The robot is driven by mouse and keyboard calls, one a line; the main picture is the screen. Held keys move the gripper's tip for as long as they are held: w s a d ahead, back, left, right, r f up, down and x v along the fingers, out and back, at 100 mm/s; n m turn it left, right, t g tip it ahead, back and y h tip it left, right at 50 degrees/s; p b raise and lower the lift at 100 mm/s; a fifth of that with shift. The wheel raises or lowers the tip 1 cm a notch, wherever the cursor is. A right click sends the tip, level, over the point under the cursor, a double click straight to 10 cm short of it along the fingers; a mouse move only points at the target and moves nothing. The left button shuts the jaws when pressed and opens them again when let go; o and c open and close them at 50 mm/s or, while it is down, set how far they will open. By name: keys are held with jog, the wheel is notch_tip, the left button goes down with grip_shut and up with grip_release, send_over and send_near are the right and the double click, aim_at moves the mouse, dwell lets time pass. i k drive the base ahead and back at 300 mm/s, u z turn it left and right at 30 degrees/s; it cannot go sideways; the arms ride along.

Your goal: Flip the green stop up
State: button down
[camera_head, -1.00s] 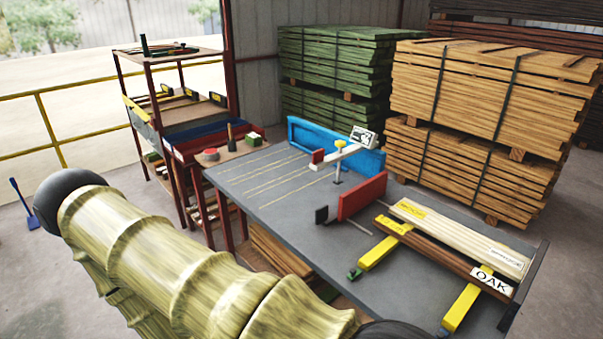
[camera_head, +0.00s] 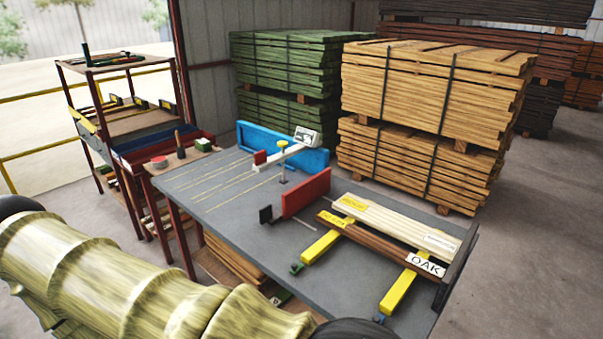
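A small green stop (camera_head: 297,268) sits at the near end of a yellow bar (camera_head: 320,246) on the grey bench (camera_head: 200,190). It looks low against the bar's end, but it is too small to tell its exact pose. A second yellow bar (camera_head: 398,291) lies to its right; its near end is close to a dark part of my arm. My arm, pale yellow-green and thick, fills the lower left. My gripper is not in view.
Boards, one with an OAK label (camera_head: 426,265), lie across the yellow bars. A red fence (camera_head: 306,192) and a blue fence (camera_head: 262,147) stand on the bench. A shelf rack (camera_head: 120,110) is at left, lumber stacks (camera_head: 420,85) behind. Floor at right is clear.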

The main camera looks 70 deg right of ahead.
aim_at(296, 269)
jog(key=k, duration=0.5)
jog(key=z, duration=1.25)
